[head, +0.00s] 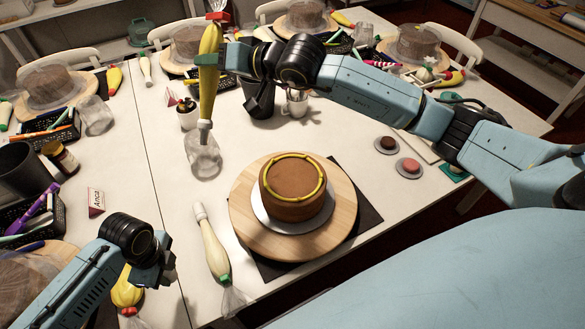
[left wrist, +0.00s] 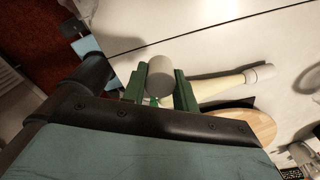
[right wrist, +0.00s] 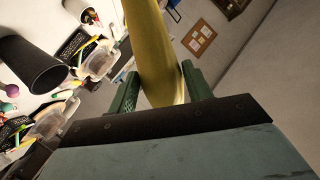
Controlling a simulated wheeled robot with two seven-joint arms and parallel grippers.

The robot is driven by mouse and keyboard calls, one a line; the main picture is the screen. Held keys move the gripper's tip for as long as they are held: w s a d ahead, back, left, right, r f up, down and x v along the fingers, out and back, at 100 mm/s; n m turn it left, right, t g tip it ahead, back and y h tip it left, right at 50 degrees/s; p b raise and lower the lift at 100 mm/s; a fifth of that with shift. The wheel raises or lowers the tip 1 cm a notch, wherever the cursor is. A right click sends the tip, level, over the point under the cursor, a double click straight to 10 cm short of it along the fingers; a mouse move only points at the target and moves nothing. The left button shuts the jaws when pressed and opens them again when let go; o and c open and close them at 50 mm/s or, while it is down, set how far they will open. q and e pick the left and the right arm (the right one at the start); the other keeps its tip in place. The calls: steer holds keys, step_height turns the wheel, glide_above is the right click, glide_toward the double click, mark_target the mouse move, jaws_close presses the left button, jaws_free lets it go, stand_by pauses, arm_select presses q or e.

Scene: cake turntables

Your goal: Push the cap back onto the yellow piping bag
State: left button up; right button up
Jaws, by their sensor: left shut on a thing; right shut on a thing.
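The yellow piping bag (head: 208,85) hangs nearly upright above the table at the back left of the cake, with its pale nozzle pointing down. My right gripper (head: 224,58) is shut on it; its yellow side also shows between the fingers in the right wrist view (right wrist: 158,60). My left gripper (head: 162,272) is low at the front left, well apart from the bag. In the left wrist view my left gripper (left wrist: 160,92) is shut on a pale grey round cap (left wrist: 160,72). The cap is hidden in the head view.
A clear glass (head: 204,160) stands below the nozzle. A brown cake (head: 293,200) with a yellow ring sits on a wooden turntable (head: 248,225). A capped cream piping bag (head: 213,245) lies left of it. A name card (head: 96,202) and a dark cup (head: 258,98) stand nearby.

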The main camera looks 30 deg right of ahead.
mark_target(212, 33)
arm_select(q)
step_height(212, 33, up, 6)
steer(key=p, duration=0.5)
steer(key=shift+r+p, duration=0.15)
steer(key=shift+p, duration=0.25)
arm_select(e)
step_height(212, 33, up, 7)
steer(key=shift+f, duration=0.1)
steer(key=shift+f, duration=0.1)
steer(key=shift+f, duration=0.1)
steer(key=shift+c, duration=0.3)
